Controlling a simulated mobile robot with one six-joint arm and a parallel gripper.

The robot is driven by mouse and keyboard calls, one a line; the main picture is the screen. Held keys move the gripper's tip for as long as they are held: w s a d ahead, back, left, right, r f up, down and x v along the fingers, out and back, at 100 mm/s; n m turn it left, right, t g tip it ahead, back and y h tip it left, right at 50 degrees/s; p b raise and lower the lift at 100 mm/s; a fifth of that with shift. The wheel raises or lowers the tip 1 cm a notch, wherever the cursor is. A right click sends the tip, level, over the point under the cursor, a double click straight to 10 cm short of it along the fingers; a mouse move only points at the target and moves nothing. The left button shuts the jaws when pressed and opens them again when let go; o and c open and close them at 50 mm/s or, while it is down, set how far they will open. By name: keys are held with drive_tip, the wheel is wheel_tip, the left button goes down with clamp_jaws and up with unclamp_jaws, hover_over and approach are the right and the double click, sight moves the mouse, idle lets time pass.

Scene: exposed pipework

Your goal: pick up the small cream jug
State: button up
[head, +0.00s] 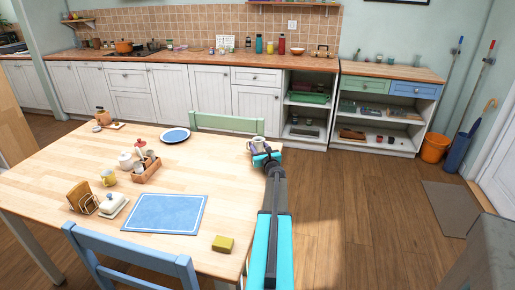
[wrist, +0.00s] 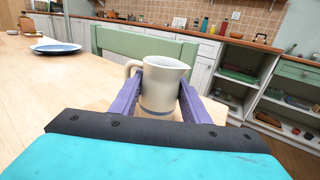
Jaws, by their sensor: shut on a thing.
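The small cream jug (wrist: 162,88) is in the middle of the wrist view, upright, with its handle to the left and a dark band near its base. The two purple fingers of my gripper (wrist: 159,98) press on it from both sides. In the head view the jug (head: 259,146) is small, at the table's far right corner, partly hidden by my gripper (head: 262,154). I cannot tell whether its base touches the table.
The wooden table (head: 70,177) carries a blue-rimmed plate (head: 174,135), a blue placemat (head: 155,213), a wooden caddy (head: 146,169) and a yellow sponge (head: 222,244). A green chair (head: 227,124) stands just behind the jug. A blue chair (head: 130,252) is at the front.

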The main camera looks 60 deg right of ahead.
sight(259, 139)
drive_tip(key=shift+r, duration=0.1)
drive_tip(key=shift+r, duration=0.8)
drive_tip(key=shift+s+r, duration=0.25)
drive_tip(key=shift+r, duration=0.75)
drive_tip(key=s+a+r+b, duration=0.1)
drive_tip(key=s+a+b, duration=0.1)
drive_tip(key=s, duration=1.3)
drive_tip(key=shift+a+r, duration=0.15)
drive_tip(key=shift+a, duration=0.45)
drive_tip(key=shift+s, duration=0.25)
